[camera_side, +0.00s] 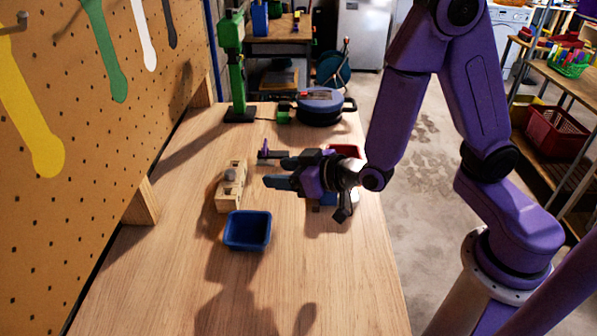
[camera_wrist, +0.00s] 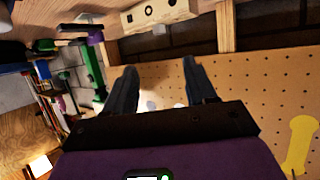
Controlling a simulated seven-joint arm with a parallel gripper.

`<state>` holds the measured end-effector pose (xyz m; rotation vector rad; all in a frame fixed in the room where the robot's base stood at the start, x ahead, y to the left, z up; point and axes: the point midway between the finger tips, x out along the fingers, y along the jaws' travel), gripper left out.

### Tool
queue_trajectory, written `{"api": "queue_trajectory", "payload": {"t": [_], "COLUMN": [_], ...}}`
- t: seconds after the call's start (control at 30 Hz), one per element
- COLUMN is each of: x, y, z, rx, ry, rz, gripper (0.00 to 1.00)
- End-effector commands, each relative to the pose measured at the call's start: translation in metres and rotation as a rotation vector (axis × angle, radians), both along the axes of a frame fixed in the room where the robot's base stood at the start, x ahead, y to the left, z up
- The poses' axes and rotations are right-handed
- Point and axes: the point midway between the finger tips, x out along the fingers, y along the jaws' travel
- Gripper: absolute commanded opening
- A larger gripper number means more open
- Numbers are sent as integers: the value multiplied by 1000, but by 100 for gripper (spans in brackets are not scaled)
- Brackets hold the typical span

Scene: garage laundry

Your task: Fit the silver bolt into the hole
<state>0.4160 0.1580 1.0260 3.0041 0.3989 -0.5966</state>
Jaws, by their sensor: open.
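A pale wooden block (camera_side: 222,204) lies on the workbench left of my gripper. A grey, rounded piece that looks like the silver bolt (camera_side: 230,174) stands on its top. In the wrist view the block (camera_wrist: 160,14) shows at the top edge with several dark round marks; I cannot tell which are open holes and which is the bolt. My gripper (camera_side: 273,171) is open and points left, to the right of the block and apart from it. In the wrist view nothing is between the fingers (camera_wrist: 160,67).
A blue bin (camera_side: 247,232) sits in front of the block. A purple piece on a dark base (camera_side: 265,150) is just behind my gripper. The pegboard (camera_side: 90,140) borders the left; the front bench is clear.

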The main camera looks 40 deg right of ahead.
Motion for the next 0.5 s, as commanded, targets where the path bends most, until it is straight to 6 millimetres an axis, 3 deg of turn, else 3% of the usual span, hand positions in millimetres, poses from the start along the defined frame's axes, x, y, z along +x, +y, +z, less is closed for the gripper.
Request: {"api": "queue_trajectory", "payload": {"t": [0.5], "x": [-30], "y": [-8], "z": [13], "rx": [0], "ry": [0], "rz": [0], "gripper": [56]}}
